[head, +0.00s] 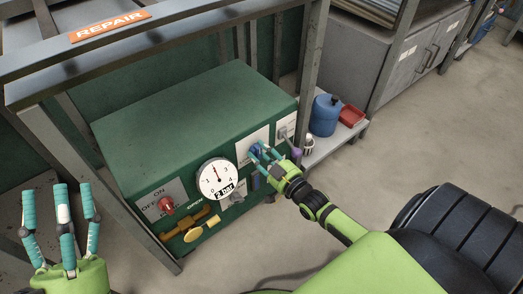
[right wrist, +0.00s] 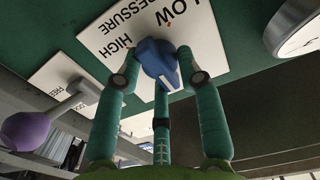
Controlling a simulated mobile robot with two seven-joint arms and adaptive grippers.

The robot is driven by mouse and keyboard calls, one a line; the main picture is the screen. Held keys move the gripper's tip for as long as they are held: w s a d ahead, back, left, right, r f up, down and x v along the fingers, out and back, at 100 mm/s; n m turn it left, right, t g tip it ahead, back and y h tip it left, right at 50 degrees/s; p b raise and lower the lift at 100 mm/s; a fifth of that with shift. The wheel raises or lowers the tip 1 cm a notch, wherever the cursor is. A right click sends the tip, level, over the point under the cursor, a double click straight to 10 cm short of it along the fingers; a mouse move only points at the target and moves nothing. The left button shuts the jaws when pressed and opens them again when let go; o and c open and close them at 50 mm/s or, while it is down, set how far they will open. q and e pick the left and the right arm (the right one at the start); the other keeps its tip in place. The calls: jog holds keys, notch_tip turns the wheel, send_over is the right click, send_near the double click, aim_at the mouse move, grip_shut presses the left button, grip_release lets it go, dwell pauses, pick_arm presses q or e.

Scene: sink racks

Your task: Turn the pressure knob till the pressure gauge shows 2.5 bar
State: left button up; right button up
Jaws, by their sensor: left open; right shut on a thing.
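The blue pressure knob (head: 255,150) sits on a white plate on the front of a green box. In the right wrist view the knob (right wrist: 158,62) is between the teal fingers, and its plate (right wrist: 112,35) reads LOW and HIGH PRESSURE. My right gripper (head: 264,157) is shut on the knob, and its fingers partly cover it. The round white pressure gauge (head: 217,178) is left of the knob. Its needle points nearly straight up and its label reads 2 bar. My left gripper (head: 62,210) is open and empty at the lower left, away from the box.
A red switch (head: 167,206) marked ON and OFF and a yellow handle (head: 203,229) are on the box's left front. A lever with a purple ball end (right wrist: 27,130) is close beside the right gripper. A grey frame post (head: 308,75) stands right of the box.

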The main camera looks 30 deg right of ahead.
jog(key=m, duration=0.1)
jog(key=m+p, duration=0.1)
jog(key=shift+w+a+r+m, duration=0.15)
jog(key=shift+a+r+m, duration=0.05)
jog(key=shift+r+m, duration=0.2)
pick_arm(q)
jog(key=w+a+f+n+g+y, duration=0.1)
jog(key=w+f+g+y, duration=0.3)
jog(key=f, duration=0.5)
jog(key=shift+w+a+f+n+g, duration=0.2)
jog(key=shift+a+n+g, duration=0.1)
jog(key=shift+a+g, duration=0.15)
pick_arm(e)
jog(key=o, duration=1.1)
pick_arm(q)
jog(key=shift+a+r, duration=0.1)
jog(key=shift+a, duration=0.05)
pick_arm(e)
jog(key=shift+f, duration=0.1)
jog(key=shift+d+f, duration=0.1)
jog(key=shift+d, duration=0.05)
jog(key=shift+s, duration=0.3)
jog(key=s, duration=0.7)
jog(key=s+d, duration=0.1)
jog(key=s, duration=0.3)
jog(key=shift+s, duration=0.25)
jog(key=shift+a, duration=0.1)
